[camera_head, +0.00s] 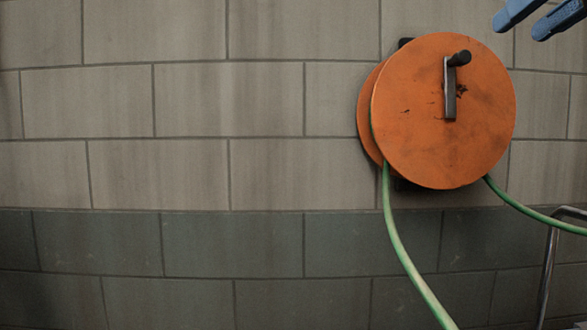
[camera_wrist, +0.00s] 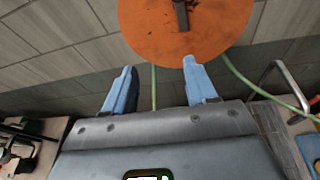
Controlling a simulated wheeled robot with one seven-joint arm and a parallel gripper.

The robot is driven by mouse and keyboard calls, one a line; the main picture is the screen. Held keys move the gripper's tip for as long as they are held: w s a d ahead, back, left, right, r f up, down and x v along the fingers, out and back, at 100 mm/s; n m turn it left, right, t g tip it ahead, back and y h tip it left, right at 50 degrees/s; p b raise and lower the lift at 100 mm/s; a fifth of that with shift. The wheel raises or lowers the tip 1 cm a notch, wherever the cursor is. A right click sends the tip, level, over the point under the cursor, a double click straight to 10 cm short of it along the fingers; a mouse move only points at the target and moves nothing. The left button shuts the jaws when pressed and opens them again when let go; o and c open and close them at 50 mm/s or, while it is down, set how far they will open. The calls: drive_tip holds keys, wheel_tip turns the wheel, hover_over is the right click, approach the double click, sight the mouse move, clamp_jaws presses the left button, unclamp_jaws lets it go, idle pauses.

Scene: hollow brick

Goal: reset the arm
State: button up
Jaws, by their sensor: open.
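My gripper (camera_head: 540,14) shows at the top right of the head view as two blue fingertips, apart from each other. In the wrist view my gripper (camera_wrist: 160,80) has its two blue fingers spread wide with nothing between them. The orange hose reel (camera_head: 440,120) is on the wall, with a dark crank handle (camera_head: 450,90) on its face. The fingertips are above and to the right of the reel in the head view. In the wrist view the reel (camera_wrist: 180,35) lies beyond the fingers, its top cut off. Most of my arm is out of the head view.
A green hose (camera_head: 405,255) hangs from the reel, and another length runs right. A metal tube frame (camera_head: 549,265) stands at the lower right. The block wall (camera_head: 190,100) is bare on the left. In the wrist view, cluttered dark items (camera_wrist: 20,145) lie at the lower left.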

drive_tip(key=w+a+f+m+t+y, duration=0.2)
drive_tip(key=f+m, duration=0.8)
drive_tip(key=f, duration=0.4)
drive_tip(key=w+a+f+m+t+y, duration=0.1)
drive_tip(key=w+a+f+m+t, duration=0.15)
drive_tip(key=f+m, duration=0.95)
drive_tip(key=s+a+f+m+h, duration=0.1)
drive_tip(key=s+f+m, duration=0.3)
drive_tip(key=s+f, duration=0.3)
drive_tip(key=s+a+f+m+g+h, duration=0.1)
drive_tip(key=s+f+m, duration=0.3)
drive_tip(key=s+f, duration=0.4)
drive_tip(key=s+a+f+m+g+h, duration=0.1)
drive_tip(key=s+a+f+m+h, duration=0.2)
drive_tip(key=s+f, duration=0.5)
drive_tip(key=shift+a+f+m, duration=0.1)
drive_tip(key=shift+f+m, duration=0.1)
drive_tip(key=shift+f, duration=1.1)
drive_tip(key=shift+a+f+m, duration=0.1)
drive_tip(key=shift+f+m, duration=0.1)
drive_tip(key=shift+f, duration=1.1)
drive_tip(key=s+f+m+g, duration=0.1)
drive_tip(key=s+m+g, duration=0.1)
drive_tip(key=s, duration=1.9)
drive_tip(key=shift+s+d+f+y, duration=0.2)
drive_tip(key=shift+f+y, duration=0.1)
drive_tip(key=shift+y, duration=0.1)
